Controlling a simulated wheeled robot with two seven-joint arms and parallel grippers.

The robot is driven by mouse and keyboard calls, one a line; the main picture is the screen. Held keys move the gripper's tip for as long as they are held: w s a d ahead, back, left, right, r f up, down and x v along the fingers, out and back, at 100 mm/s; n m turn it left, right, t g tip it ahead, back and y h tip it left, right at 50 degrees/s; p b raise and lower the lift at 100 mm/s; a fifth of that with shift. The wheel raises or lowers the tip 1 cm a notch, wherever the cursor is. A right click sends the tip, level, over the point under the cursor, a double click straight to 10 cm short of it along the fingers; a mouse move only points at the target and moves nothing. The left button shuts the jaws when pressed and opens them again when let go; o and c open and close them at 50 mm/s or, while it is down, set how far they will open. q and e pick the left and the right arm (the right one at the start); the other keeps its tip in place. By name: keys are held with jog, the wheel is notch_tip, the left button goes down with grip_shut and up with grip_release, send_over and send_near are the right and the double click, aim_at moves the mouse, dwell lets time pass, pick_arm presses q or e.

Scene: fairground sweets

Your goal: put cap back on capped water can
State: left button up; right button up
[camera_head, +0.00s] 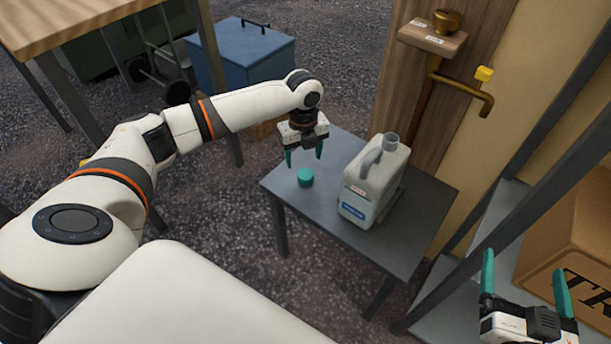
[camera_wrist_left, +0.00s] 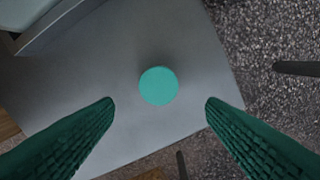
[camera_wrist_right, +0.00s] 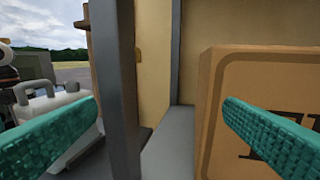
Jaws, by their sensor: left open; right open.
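The teal cap (camera_head: 305,177) lies on the small grey table, left of the water can. The water can (camera_head: 372,184) is a translucent white jug with a handle, upright on the table, its neck bare at the top. My left gripper (camera_head: 304,155) is open and empty above and just behind the cap, pointing down. In the left wrist view the cap (camera_wrist_left: 158,86) shows between and beyond the two fingertips, not touched. My right gripper (camera_head: 524,275) is open and empty at the lower right, away from the table. The can (camera_wrist_right: 55,110) is partly hidden in the right wrist view.
The grey table (camera_head: 350,243) has bare room around the cap. A door with a brass handle (camera_head: 462,92) stands behind the can. A shelf with a cardboard box (camera_head: 575,235) is at the right, near my right gripper. A blue bin (camera_head: 240,58) stands farther back.

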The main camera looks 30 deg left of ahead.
aim_at(305, 173)
pick_arm(q)
jog(key=shift+f, duration=0.25)
jog(key=f+b, duration=0.1)
jog(key=f, duration=0.2)
jog(key=f+b, duration=0.1)
jog(key=shift+s+d+f+b, duration=0.2)
jog(key=shift+d+b, duration=0.1)
jog(key=shift+d, duration=0.1)
jog(key=shift+f, duration=0.15)
pick_arm(e)
notch_tip(305, 173, up, 9)
jog(key=s+t+y, duration=0.2)
jog(key=t, duration=0.5)
jog(key=shift+s+a, duration=0.25)
jog(key=shift+a, duration=0.15)
pick_arm(q)
jog(key=shift+c, duration=0.2)
pick_arm(e)
jog(key=shift+r, duration=0.1)
pick_arm(q)
jog(key=c, duration=1.1)
jog(key=shift+r, duration=0.2)
pick_arm(e)
jog(key=shift+w, duration=0.1)
